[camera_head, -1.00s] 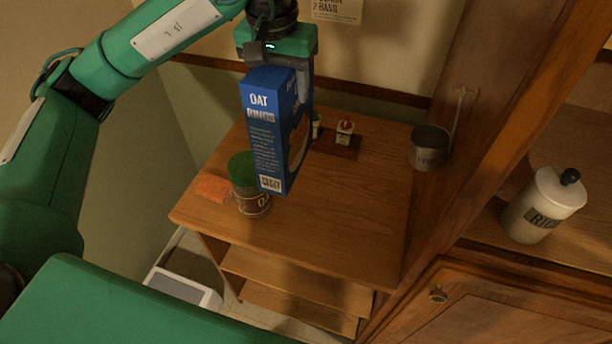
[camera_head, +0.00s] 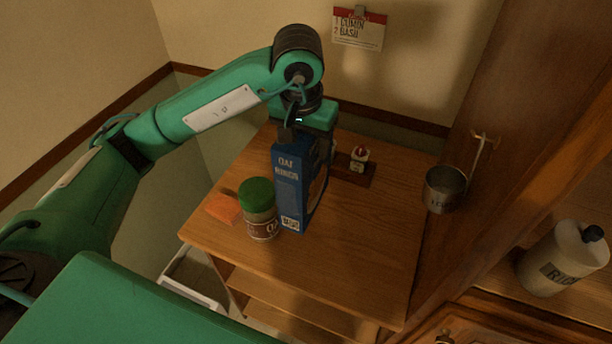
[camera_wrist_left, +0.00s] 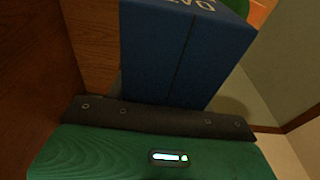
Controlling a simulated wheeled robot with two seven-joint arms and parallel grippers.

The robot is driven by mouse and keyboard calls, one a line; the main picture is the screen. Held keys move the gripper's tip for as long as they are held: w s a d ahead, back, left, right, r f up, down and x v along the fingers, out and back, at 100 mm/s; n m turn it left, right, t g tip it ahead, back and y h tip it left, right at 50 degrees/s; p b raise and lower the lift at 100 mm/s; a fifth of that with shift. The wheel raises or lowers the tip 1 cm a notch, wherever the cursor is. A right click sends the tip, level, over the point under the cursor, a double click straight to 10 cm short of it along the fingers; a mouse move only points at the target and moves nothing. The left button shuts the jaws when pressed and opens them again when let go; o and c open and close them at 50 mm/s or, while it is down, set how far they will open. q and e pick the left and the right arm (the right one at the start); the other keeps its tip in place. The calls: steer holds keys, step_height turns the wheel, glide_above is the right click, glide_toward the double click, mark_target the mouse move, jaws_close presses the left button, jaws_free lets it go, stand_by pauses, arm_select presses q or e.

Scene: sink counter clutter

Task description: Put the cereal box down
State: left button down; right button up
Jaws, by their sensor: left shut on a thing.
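The blue cereal box (camera_head: 290,190), lettered "OAT RINGS", is upright at the wooden shelf unit's top (camera_head: 350,255), just right of the green-lidded jar. My left gripper (camera_head: 304,135) is above it and shut on its top end. The box's top (camera_wrist_left: 185,50) also fills the middle of the left wrist view, close to the gripper. I cannot tell whether its base touches the wood. My right gripper is not in view.
The green-lidded jar (camera_head: 259,212) stands close beside the box, with an orange item (camera_head: 223,208) left of it. A metal cup (camera_head: 444,188) hangs at right. The front right of the top is clear.

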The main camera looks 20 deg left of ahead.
arm_select(q)
step_height(320, 180, down, 10)
steer(key=p, duration=0.3)
steer(key=shift+r, duration=0.1)
steer(key=shift+f, duration=0.5)
steer(key=shift+f, duration=0.15)
steer(key=c, duration=0.6)
jaws_free()
